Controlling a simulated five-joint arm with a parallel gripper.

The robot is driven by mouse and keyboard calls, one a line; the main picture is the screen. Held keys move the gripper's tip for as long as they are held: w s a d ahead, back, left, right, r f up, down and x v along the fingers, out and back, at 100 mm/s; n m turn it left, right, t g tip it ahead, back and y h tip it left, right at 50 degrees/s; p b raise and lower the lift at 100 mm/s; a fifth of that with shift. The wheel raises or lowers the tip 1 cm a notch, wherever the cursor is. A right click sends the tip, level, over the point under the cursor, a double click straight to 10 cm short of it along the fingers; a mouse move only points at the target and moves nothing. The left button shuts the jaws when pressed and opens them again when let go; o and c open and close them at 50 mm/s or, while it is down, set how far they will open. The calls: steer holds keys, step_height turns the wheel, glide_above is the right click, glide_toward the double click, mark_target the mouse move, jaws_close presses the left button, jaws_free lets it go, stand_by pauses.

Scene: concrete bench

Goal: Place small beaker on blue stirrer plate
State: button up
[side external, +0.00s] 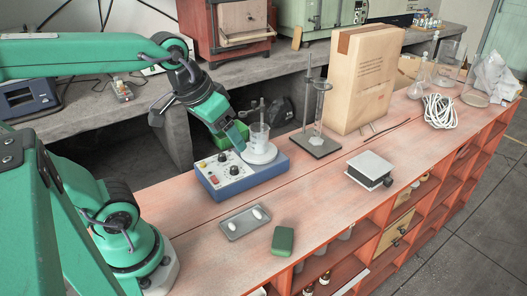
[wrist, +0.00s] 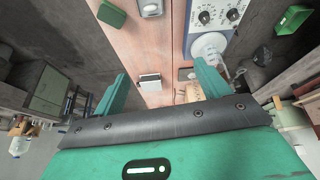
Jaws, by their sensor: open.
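The blue stirrer (side external: 243,178) stands on the reddish bench with a round white plate (side external: 260,158) on top. A small clear beaker (side external: 259,136) stands upright on that plate. My gripper (side external: 238,141) is open, just left of the beaker in the side view, above the stirrer. The exact gap between finger and beaker is hard to tell. In the wrist view the gripper (wrist: 162,72) shows two spread green fingers with nothing held between them. The stirrer (wrist: 216,14) and its white plate (wrist: 203,46) are beyond the right finger; the beaker is hard to make out there.
A thin rod rises beside the beaker. A stand with a glass cylinder (side external: 318,110) is to the right, with a large cardboard box (side external: 365,80) behind it. A grey tray (side external: 244,222), a green block (side external: 283,240) and a silver-topped block (side external: 369,168) lie in front.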

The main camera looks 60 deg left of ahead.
steer(key=shift+s+d+f+m+t, duration=0.15)
steer(key=shift+s+f+m, duration=0.1)
steer(key=shift+s, duration=0.15)
steer(key=shift+s+d+f+m+t, duration=0.1)
steer(key=shift+s+d+m, duration=0.1)
steer(key=shift+s, duration=0.15)
steer(key=shift+s+d+f+m+t, duration=0.15)
steer(key=shift+s+f+m, duration=0.1)
steer(key=shift+s, duration=0.15)
steer(key=o, duration=0.5)
steer(key=shift+o, duration=0.3)
steer(key=shift+w+f+g, duration=0.2)
steer(key=shift+w+g, duration=0.35)
steer(key=shift+g, duration=0.1)
steer(key=shift+w+f+g, duration=0.15)
steer(key=shift+w+g, duration=0.4)
steer(key=shift+g, duration=0.1)
steer(key=w+f+g, duration=0.7)
steer(key=shift+d+f+g, duration=0.2)
steer(key=shift+d+g, duration=0.1)
steer(key=shift+g, duration=0.1)
steer(key=shift+x, duration=5)
